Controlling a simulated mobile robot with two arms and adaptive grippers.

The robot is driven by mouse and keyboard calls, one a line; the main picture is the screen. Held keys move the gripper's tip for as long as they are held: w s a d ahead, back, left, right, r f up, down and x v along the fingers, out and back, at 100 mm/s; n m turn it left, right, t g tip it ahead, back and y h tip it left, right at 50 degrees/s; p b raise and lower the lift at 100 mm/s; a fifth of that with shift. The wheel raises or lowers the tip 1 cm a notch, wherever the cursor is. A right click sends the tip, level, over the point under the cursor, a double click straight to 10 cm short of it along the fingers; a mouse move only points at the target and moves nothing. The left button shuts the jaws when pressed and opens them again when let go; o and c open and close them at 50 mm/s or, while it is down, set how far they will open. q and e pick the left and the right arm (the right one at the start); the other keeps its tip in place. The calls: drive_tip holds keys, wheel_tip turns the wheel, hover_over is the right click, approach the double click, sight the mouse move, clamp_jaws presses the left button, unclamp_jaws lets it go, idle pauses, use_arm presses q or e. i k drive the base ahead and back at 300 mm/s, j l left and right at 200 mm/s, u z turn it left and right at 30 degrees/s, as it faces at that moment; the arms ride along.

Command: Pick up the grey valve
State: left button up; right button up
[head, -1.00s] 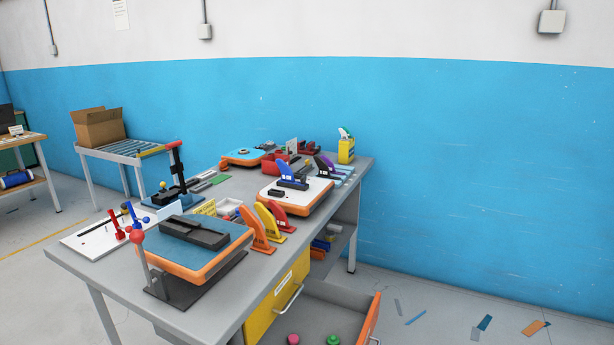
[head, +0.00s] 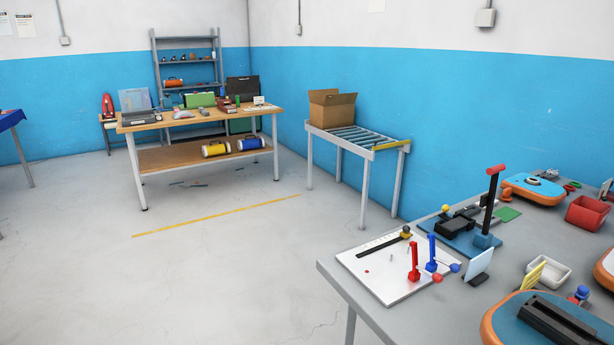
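I cannot make out a grey valve for certain in the head view. A small dark grey round part (head: 533,181) sits on a blue and orange inflatable board (head: 548,195) at the far right; it is too small to identify. Several small items stand on the shelf rack (head: 187,90) at the back and are also too small to tell. Neither of my grippers is in view.
The grey workbench (head: 375,312) at right holds a white board with red and blue levers (head: 395,285), a red bin (head: 587,213) and a white tray (head: 547,271). A roller table (head: 368,190) bears a cardboard box (head: 332,112). A wooden table (head: 150,121) stands behind open floor (head: 230,280).

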sight(547, 175)
drive_tip(key=i+j+u, duration=0.4)
drive_tip(key=i, duration=0.45)
drive_tip(key=i+u, duration=0.4)
drive_tip(key=i, duration=0.4)
drive_tip(key=i+z, duration=0.4)
drive_tip(key=i, duration=0.15)
drive_tip(key=i+z, duration=0.4)
drive_tip(key=i, duration=0.15)
drive_tip(key=i+j+z, duration=0.4)
drive_tip(key=i, duration=0.15)
drive_tip(key=i+l+z, duration=0.4)
drive_tip(key=i+z, duration=0.3)
drive_tip(key=z, duration=0.15)
drive_tip(key=i+l+z, duration=0.1)
drive_tip(key=i+z, duration=0.3)
drive_tip(key=i+j+z, duration=0.1)
drive_tip(key=i+z, duration=0.35)
drive_tip(key=i+j+z, duration=0.15)
drive_tip(key=i+z, duration=0.25)
drive_tip(key=k, duration=0.1)
